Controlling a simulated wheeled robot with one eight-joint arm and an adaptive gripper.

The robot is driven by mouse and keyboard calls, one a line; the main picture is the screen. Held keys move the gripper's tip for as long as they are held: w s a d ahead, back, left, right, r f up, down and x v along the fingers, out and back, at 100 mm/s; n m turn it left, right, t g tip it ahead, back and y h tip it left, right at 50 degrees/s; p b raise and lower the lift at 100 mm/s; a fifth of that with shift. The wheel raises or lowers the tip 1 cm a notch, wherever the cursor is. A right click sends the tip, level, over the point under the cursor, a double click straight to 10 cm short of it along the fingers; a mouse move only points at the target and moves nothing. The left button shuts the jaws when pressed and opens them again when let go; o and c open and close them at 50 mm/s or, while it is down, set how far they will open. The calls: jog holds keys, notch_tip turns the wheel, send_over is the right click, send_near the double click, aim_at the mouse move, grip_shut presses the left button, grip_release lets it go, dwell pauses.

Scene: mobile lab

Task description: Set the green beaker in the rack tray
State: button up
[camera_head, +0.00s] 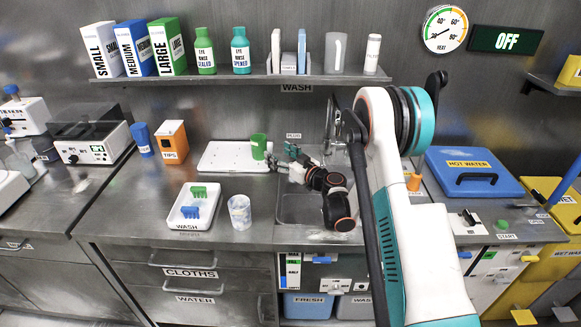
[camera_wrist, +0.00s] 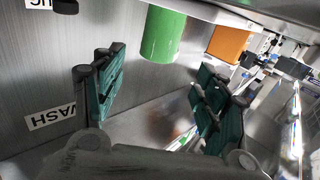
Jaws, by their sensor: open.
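The green beaker (camera_head: 258,146) stands upright at the right end of a flat white tray (camera_head: 222,163) with small dark marks, on the steel counter. I take this to be the rack tray. My gripper (camera_head: 283,159) is just right of the beaker, at the sink's left edge, open and empty. In the wrist view, which looks upside down, the green beaker (camera_wrist: 162,38) is beyond the gap between the teal fingers of my gripper (camera_wrist: 158,76). The fingers are apart from it. The white tray edge shows along the top of that view.
An orange tips box (camera_head: 172,141) and a blue cup (camera_head: 142,139) stand left of the tray. A white bin (camera_head: 181,223) with green and blue racks and a clear beaker (camera_head: 240,212) are in front. A loaded shelf (camera_head: 230,79) hangs above. The sink (camera_head: 298,209) lies right.

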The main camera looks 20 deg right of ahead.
jog(key=s+a+r+m+g+h, duration=0.1)
jog(key=s+a+r+g, duration=0.2)
jog(key=s+r, duration=0.55)
jog(key=s+a+r+g+h, duration=0.1)
jog(key=s+a+r+g, duration=0.25)
jog(key=s+r, duration=0.55)
jog(key=s+d+f+m+h, duration=0.1)
jog(key=s+d+h, duration=0.1)
jog(key=s, duration=0.8)
jog(key=s+d+f+m+g+h, duration=0.1)
jog(key=s+d+m+h, duration=0.1)
jog(key=s, duration=0.8)
jog(key=s+d+f+m+g+h, duration=0.1)
jog(key=s+d+h, duration=0.1)
jog(key=s, duration=0.7)
jog(key=shift+s, duration=0.4)
